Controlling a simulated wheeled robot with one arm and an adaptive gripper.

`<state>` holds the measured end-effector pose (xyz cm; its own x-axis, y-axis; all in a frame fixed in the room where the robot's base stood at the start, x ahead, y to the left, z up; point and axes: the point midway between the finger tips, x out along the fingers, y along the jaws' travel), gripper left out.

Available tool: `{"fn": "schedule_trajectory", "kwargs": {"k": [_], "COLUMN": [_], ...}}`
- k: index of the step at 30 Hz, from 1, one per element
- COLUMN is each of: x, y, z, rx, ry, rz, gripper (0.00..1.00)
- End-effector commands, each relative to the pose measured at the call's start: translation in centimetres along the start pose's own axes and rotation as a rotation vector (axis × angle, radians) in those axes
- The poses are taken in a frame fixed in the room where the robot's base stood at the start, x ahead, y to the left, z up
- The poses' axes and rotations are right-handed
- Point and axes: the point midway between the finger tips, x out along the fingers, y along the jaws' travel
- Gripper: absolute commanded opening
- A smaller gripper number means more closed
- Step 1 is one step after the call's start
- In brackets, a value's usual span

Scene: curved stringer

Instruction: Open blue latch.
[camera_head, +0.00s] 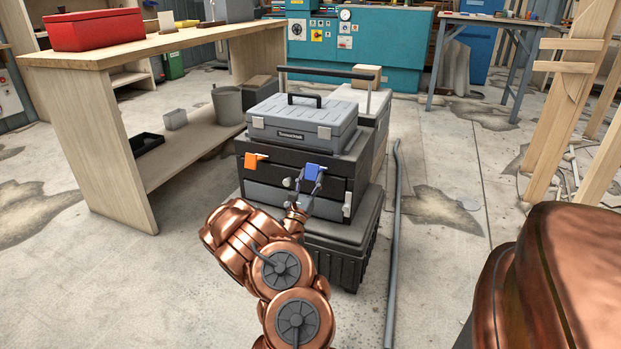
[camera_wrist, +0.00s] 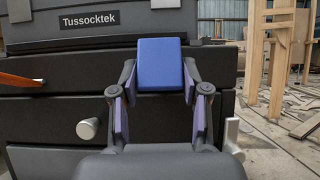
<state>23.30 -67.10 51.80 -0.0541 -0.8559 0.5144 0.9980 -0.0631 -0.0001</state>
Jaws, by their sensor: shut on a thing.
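The blue latch (camera_head: 315,172) is on the upper right front of a dark stacked tool chest (camera_head: 290,170). In the wrist view the blue latch (camera_wrist: 161,64) is a blue block in front of the dark drawer face. My gripper (camera_head: 309,190) is at the latch, with one finger on each side. In the wrist view my gripper (camera_wrist: 160,88) is shut on the latch's sides. The latch's hinge and its back are hidden.
An orange latch (camera_head: 252,161) sits on the chest's left front, and its edge shows in the wrist view (camera_wrist: 20,80). A silver knob (camera_wrist: 88,129) is below left of my gripper. A wooden workbench (camera_head: 110,140) stands left. A grey pipe (camera_head: 394,240) lies right of the chest.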

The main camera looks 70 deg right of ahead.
Motion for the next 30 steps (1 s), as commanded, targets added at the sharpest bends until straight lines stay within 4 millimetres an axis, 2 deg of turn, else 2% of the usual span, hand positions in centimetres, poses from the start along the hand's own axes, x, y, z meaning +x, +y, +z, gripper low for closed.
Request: {"fn": "schedule_trajectory", "kwargs": {"k": [1,23,24,30], "x": [-0.22,-0.22,-0.22,-0.19], "y": [-0.31,-0.31,-0.32,-0.11], "z": [-0.64,-0.73,-0.73,-0.49], "rx": [-0.003,-0.003,-0.003,-0.001], "ry": [0.013,0.013,0.014,0.008], "rz": [-0.005,-0.005,-0.005,-0.002], "gripper": [0.0,0.0,0.48,0.69]}}
